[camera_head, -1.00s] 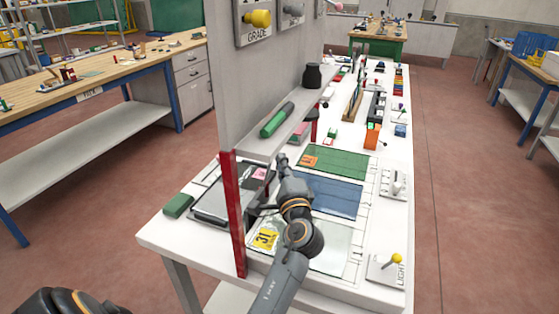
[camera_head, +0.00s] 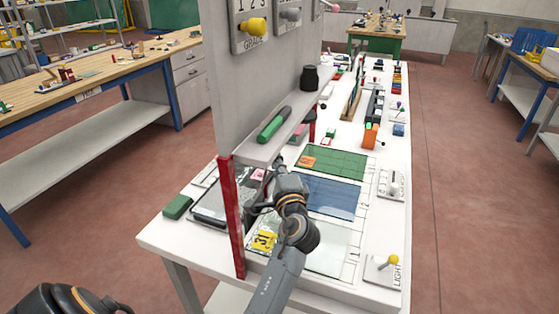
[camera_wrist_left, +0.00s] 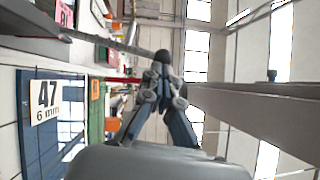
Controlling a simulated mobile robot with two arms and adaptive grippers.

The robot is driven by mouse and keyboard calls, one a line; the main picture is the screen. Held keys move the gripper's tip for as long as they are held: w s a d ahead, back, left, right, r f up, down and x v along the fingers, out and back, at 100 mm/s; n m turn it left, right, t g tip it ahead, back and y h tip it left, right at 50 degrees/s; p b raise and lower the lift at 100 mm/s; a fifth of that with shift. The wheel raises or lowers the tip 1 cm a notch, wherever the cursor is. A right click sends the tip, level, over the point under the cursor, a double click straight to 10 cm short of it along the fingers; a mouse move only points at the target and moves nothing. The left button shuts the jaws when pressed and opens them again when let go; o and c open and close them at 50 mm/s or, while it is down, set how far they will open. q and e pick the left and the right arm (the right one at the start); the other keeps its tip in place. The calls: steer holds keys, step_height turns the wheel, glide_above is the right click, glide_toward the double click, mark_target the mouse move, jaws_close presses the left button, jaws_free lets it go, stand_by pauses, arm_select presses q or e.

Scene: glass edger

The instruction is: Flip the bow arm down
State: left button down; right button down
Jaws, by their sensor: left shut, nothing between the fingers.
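My left arm reaches in over the white bench in the head view. Its gripper (camera_head: 279,165) is under the edge of the grey shelf and partly hidden by it and by my wrist. In the left wrist view my left gripper (camera_wrist_left: 162,58) is shut, with its fingertips together and nothing between them. A thin grey bar (camera_wrist_left: 105,41) runs from the upper left to just by the fingertips. It may be the bow arm, but I cannot tell for sure, nor whether the fingertips touch it. My right gripper is in neither view.
A grey upright panel with a red edge post (camera_head: 230,215) stands left of my arm. Blue (camera_head: 335,196) and green (camera_head: 335,162) sheets lie right of the gripper. A yellow-knobbed lever (camera_head: 393,260) stands front right.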

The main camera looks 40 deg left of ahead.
arm_select(q)
steer(key=s+a+r+n+g+h+p, duration=0.1)
steer(key=a+n+p, duration=0.2)
steer(key=a+p, duration=0.3)
steer(key=shift+s+r+p, duration=0.15)
steer(key=shift+s+p, duration=0.05)
steer(key=shift+p, duration=0.2)
stand_by(0.5)
